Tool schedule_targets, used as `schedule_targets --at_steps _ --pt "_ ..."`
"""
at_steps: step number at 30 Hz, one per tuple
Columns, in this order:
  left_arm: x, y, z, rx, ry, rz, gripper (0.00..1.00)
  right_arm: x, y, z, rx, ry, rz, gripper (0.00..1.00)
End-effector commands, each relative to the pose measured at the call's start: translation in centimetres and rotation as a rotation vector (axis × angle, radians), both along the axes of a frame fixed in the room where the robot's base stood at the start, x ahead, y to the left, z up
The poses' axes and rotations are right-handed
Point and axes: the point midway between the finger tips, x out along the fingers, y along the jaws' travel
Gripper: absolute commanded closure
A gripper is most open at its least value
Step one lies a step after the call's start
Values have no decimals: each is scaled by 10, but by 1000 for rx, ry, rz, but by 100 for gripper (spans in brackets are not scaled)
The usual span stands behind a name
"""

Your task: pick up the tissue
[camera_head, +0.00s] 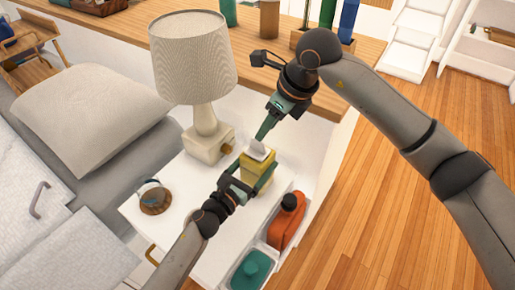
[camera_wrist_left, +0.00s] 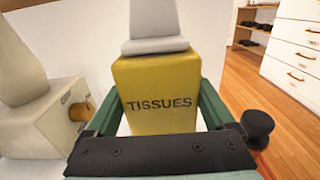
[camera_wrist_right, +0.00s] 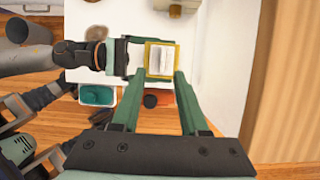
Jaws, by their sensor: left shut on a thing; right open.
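The yellow tissue box (camera_head: 257,167) stands on the white bedside table with a white tissue (camera_head: 259,152) sticking up from its top. The left wrist view shows the box (camera_wrist_left: 160,90) marked "TISSUES" and the pale tissue (camera_wrist_left: 156,28) above it. My left gripper (camera_head: 250,181) is shut on the box, one finger along each side. My right gripper (camera_head: 262,137) is open and points down just above the tissue. In the right wrist view the tissue (camera_wrist_right: 160,57) shows inside the box rim, beyond the open fingertips, and no contact is visible.
A lamp (camera_head: 195,65) stands beside the box on the table (camera_head: 165,215). A small round brown object (camera_head: 155,198) is at the left. An orange bottle (camera_head: 287,220) and a teal item (camera_head: 252,270) lie in white trays at the front right. A wooden shelf (camera_head: 275,55) runs behind.

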Motion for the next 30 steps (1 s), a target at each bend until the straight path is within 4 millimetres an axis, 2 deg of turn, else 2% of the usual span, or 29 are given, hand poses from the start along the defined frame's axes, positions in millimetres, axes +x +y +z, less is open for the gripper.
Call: schedule_targets --at_steps 1,8,18,26,30 --pt "0 0 -1 1 2 0 77 1 3 -8 0 4 2 56" --pt "0 0 -1 1 2 0 77 6 9 -24 1 3 2 56" --pt "0 0 -1 1 2 0 77 21 24 -63 0 2 3 56" --pt "0 0 -1 1 2 0 77 22 24 -66 0 0 3 56" --pt "0 0 -1 1 2 0 77 22 24 -66 0 0 3 70"
